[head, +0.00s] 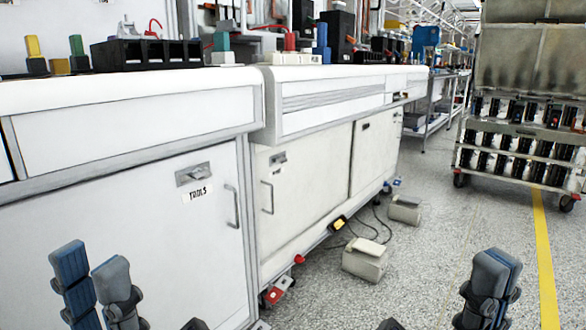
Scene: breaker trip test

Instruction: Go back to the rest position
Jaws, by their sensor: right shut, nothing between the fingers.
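My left gripper (94,272) is at the lower left of the head view, in front of the white cabinet with a "TOOLS" label. Its two blue-grey fingers stand apart with a gap and nothing between them. My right gripper (492,278) is at the lower right, over the speckled floor. Its fingers are together and hold nothing. Both grippers point up and are clear of the workbench (140,92). The lower parts of both are cut off by the frame's bottom edge.
Black bins (147,54) and small coloured parts stand on the bench. Pale foot pedals (365,259) with cables lie on the floor by the cabinets. A wheeled rack (520,130) stands at the right. Floor between is open, with a yellow line (545,262).

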